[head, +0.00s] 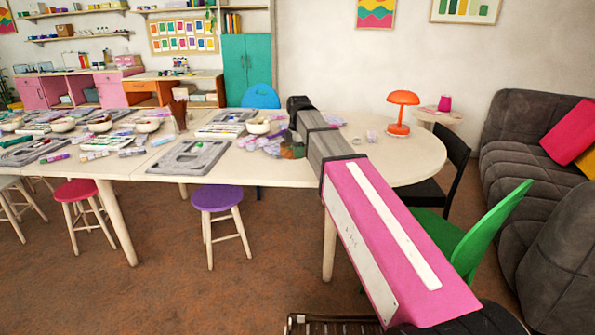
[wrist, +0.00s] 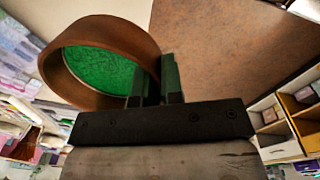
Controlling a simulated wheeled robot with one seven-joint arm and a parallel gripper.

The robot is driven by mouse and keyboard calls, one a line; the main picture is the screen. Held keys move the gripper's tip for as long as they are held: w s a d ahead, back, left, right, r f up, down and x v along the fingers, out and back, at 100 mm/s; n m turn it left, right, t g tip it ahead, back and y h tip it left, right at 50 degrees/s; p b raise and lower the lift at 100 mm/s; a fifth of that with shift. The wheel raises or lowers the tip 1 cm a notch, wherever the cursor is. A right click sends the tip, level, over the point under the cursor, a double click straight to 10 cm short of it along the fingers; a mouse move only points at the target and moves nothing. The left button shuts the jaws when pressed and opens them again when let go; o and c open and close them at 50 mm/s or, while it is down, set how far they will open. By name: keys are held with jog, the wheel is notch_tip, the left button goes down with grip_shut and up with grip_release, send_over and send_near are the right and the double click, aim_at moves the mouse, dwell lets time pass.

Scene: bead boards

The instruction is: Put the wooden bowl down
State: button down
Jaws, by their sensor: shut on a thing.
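In the wrist view, the wooden bowl (wrist: 108,26) is a round brown bowl with bright green contents. My gripper (wrist: 154,80) is shut on the bowl's wall, with one dark finger on each side. The bowl's underside and whatever is below it are hidden. In the head view, my arm reaches over the right part of the long pale table (head: 420,157).
Clear bags (head: 262,143) and a white bowl (head: 258,125) lie left of my arm. A grey board (head: 188,158) is farther left. An orange lamp (head: 401,112) stands at the right back. The table's right end looks mostly bare. A green chair (head: 490,235) stands nearby.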

jog(key=a+n, duration=0.1)
jog(key=a+r+n, duration=0.1)
jog(key=a+n, duration=0.1)
jog(key=w+a+n, duration=0.1)
jog(key=a, duration=0.1)
jog(key=shift+w+a+r+n, duration=0.15)
jog(key=shift+a+n, duration=0.1)
jog(key=shift+n, duration=0.15)
jog(key=w+d+f, duration=0.4)
jog(key=w+d, duration=0.1)
jog(key=w+d+f, duration=0.2)
jog(key=d, duration=0.1)
jog(key=shift+w+f, duration=0.4)
jog(key=shift+d+f, duration=0.1)
jog(key=shift+f, duration=1.95)
jog(key=c, duration=1.6)
grip_release()
jog(key=shift+f, duration=0.1)
jog(key=o, duration=0.3)
jog(key=shift+o, duration=0.2)
notch_tip(320, 180, up, 12)
jog(key=shift+s+d, duration=0.2)
jog(key=shift+s, duration=0.05)
